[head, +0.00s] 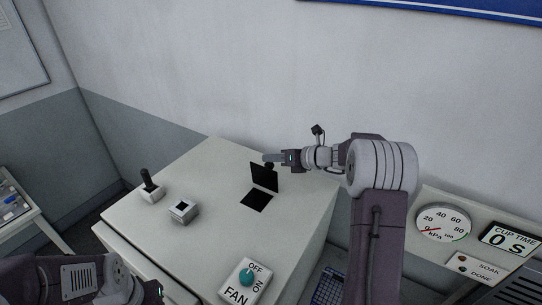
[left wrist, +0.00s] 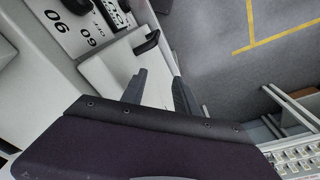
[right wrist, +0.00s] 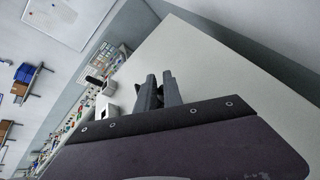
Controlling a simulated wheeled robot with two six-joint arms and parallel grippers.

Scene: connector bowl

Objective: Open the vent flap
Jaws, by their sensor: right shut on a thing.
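The vent flap (head: 264,178) is a black square plate. It stands raised, close to upright, behind a dark square opening (head: 256,200) in the top of the pale cabinet. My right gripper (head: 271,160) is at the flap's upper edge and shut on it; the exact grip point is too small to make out. In the right wrist view my right gripper's fingers (right wrist: 159,90) are close together, and the flap cannot be made out there. My left arm is at the lower left of the head view. In the left wrist view my left gripper (left wrist: 158,88) is open and empty.
The cabinet top (head: 215,175) also carries a black-handled lever (head: 148,183), a small white box (head: 183,210) with a dark top and a FAN switch (head: 246,278) with a teal knob. A gauge panel (head: 443,223) is at the right. The wall is behind.

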